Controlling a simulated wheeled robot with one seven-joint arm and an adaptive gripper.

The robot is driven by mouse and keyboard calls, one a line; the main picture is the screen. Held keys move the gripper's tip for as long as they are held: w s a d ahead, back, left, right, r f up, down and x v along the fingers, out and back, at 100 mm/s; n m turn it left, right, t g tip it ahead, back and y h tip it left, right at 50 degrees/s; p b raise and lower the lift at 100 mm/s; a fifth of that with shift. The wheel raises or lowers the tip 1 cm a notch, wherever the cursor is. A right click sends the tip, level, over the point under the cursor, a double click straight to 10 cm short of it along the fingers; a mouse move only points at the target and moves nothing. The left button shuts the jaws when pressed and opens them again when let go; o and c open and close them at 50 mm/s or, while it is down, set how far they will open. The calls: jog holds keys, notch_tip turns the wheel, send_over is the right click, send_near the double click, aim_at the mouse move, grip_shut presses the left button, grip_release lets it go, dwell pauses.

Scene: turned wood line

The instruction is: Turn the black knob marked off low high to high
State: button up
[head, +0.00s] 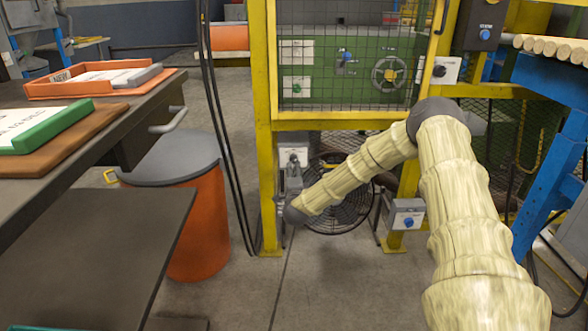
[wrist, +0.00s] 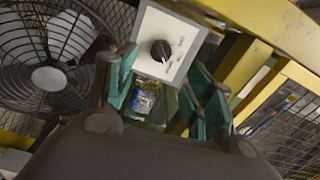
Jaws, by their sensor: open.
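The black knob (wrist: 161,50) sits on a white plate (wrist: 172,35) with small dark markings, too blurred to read, in the wrist view. I cannot tell surely which mark the knob points at. In the head view the white plate (head: 300,154) is on the yellow frame at centre, partly behind my gripper (head: 292,172). In the wrist view my gripper (wrist: 164,72) is open, its teal fingers apart, with the knob beyond the tips and between them. I see no contact with the knob.
A black fan (head: 340,212) stands right of the gripper. Yellow posts (head: 262,120) and mesh guarding surround it. Another black knob (head: 439,70) and a blue knob (head: 408,222) are to the right. An orange bin (head: 197,225) and dark cables are left.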

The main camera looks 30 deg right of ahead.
jog(key=shift+v, duration=1.85)
jog(key=s+a+f+n+g+y, duration=0.2)
jog(key=s+a+f+n+y, duration=0.35)
jog(key=a+f, duration=0.55)
jog(key=s+a+f+n+g+y, duration=0.25)
jog(key=s+a+f+n, duration=0.35)
jog(key=s+a+f, duration=0.55)
jog(key=s+a+f+n+g+y, duration=0.1)
jog(key=s+a+f+n+g, duration=0.2)
jog(key=s, duration=0.6)
jog(key=s+a+f+n+g+y, duration=0.1)
jog(key=s+a+f+n+g, duration=0.15)
jog(key=s, duration=0.65)
jog(key=s+a+f+n+g, duration=0.2)
jog(key=s+a+n, duration=0.15)
jog(key=s, duration=0.55)
jog(key=s+d+n+g, duration=0.1)
jog(key=s+n+g, duration=0.15)
jog(key=s, duration=0.95)
notch_tip(320, 180, up, 33)
jog(key=p, duration=3.3)
jog(key=shift+w+d+g, duration=0.2)
jog(key=shift+w+g, duration=0.1)
jog(key=shift+g, duration=0.05)
jog(key=shift+r, duration=0.15)
